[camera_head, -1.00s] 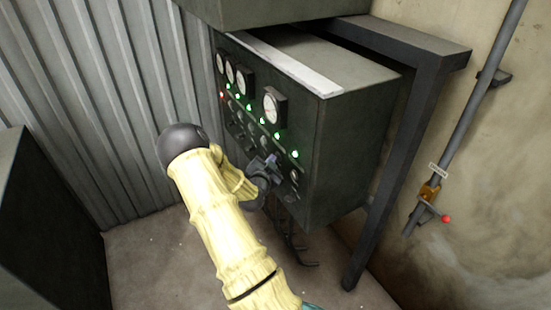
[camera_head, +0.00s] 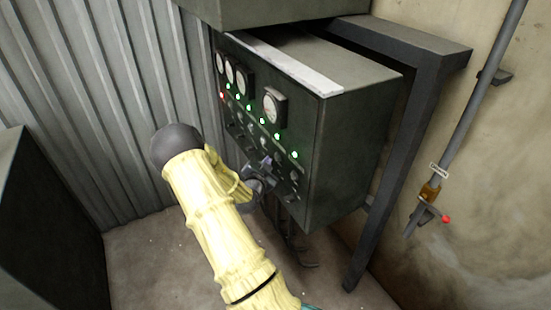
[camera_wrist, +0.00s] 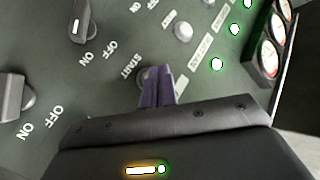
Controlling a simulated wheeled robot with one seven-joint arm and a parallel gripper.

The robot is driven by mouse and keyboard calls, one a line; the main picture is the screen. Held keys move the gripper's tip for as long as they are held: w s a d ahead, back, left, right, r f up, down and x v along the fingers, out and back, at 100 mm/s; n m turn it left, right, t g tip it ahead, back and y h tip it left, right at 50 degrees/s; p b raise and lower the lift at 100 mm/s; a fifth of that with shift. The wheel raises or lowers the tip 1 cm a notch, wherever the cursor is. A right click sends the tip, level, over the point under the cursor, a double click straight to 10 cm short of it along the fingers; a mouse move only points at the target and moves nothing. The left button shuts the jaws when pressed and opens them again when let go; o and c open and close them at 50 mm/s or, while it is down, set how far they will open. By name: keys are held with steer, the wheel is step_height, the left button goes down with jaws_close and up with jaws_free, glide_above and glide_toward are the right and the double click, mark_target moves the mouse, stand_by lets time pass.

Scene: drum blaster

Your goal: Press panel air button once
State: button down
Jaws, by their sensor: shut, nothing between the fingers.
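The dark green control panel (camera_head: 312,168) faces left in the head view, with gauges, lights and controls on its front. My gripper (camera_wrist: 158,84) is shut and empty, its purple fingertips pointing at the panel face. In the wrist view the fingertips overlap a round control (camera_wrist: 146,73) beside a "START" label and partly hide it. I cannot tell whether they touch it. A pale round button (camera_wrist: 183,32) shows above and right of the fingertips. I cannot read which button is the air button. In the head view my gripper (camera_head: 268,163) is at the panel's lower front.
Switch knobs (camera_wrist: 82,22) and (camera_wrist: 14,97) marked ON and OFF stick out from the panel. Gauges (camera_wrist: 268,58) and green lights (camera_wrist: 217,64) line its right in the wrist view. A dark support post (camera_head: 395,170) stands right of the panel box. Corrugated metal (camera_head: 80,90) is at left.

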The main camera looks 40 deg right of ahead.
steer(key=a, duration=0.2)
steer(key=w+a+b, duration=0.1)
steer(key=a, duration=0.2)
stand_by(0.3)
steer(key=shift+w, duration=0.1)
stand_by(0.7)
steer(key=s+a+r+n+g+y+p, duration=0.15)
steer(key=a+n+y, duration=0.3)
steer(key=a, duration=0.55)
steer(key=s+a+r+n+y, duration=0.2)
steer(key=a+n+y, duration=0.3)
steer(key=a, duration=0.5)
steer(key=s+a+r+n+g+y, duration=0.2)
steer(key=s+a+r+n, duration=0.1)
steer(key=s, duration=0.5)
steer(key=s+a+r+n+g+y+p, duration=0.1)
steer(key=s+a+r+n+g+y, duration=0.1)
steer(key=s+a+n, duration=0.4)
steer(key=shift+s+a+r, duration=0.85)
steer(key=shift+s+a, duration=0.25)
